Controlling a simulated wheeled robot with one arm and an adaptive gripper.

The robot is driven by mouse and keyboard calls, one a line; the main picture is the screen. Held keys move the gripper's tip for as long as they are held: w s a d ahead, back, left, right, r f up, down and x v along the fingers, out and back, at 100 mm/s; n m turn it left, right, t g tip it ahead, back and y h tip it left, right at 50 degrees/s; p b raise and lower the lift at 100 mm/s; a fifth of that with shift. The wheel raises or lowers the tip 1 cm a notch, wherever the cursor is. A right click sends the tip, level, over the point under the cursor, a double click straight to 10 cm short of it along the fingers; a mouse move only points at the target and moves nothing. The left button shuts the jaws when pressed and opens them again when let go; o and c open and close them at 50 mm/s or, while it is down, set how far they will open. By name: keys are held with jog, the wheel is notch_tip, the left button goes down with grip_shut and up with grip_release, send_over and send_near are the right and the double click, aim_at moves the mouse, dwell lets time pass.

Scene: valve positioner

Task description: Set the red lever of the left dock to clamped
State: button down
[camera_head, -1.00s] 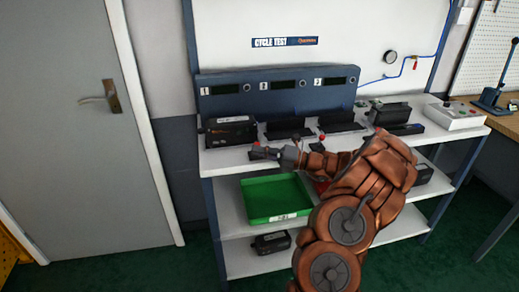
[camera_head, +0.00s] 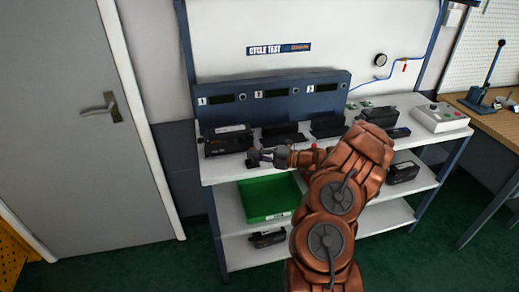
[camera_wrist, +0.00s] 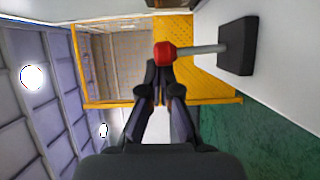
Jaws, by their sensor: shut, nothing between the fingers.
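The red lever shows in the wrist view as a red knob (camera_wrist: 165,53) on a silver rod (camera_wrist: 203,49) that rises from a black base (camera_wrist: 238,46). The rod stands out roughly square from the white bench top. My gripper (camera_wrist: 153,88) is shut and empty, its fingertips right at the knob; whether they touch it I cannot tell. In the head view my gripper (camera_head: 252,159) is at the bench's front edge, by the left dock, where a black device (camera_head: 228,140) sits under the number 1. The left lever is not clear there, likely hidden by the gripper.
Another red knob (camera_head: 314,146) shows just behind my arm. The docks stand before a blue panel (camera_head: 270,92) on the white bench. A green bin (camera_head: 268,198) is on the shelf below. A grey control box (camera_head: 440,117) stands at the bench's right end.

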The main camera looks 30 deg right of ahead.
jog(key=shift+w+d+r+p, duration=0.1)
jog(key=shift+w+r+p, duration=0.25)
jog(key=shift+p, duration=0.3)
jog(key=shift+f+b, duration=0.25)
jog(key=shift+b, duration=0.05)
jog(key=shift+s+a+r, duration=0.15)
jog(key=shift+a+r, duration=0.2)
jog(key=shift+a, duration=0.1)
jog(key=s+d+r+b, duration=0.1)
jog(key=s+d+r, duration=0.2)
jog(key=s, duration=0.4)
jog(key=shift+s+d+r, duration=0.15)
jog(key=shift+d+r, duration=0.05)
jog(key=shift+d, duration=0.7)
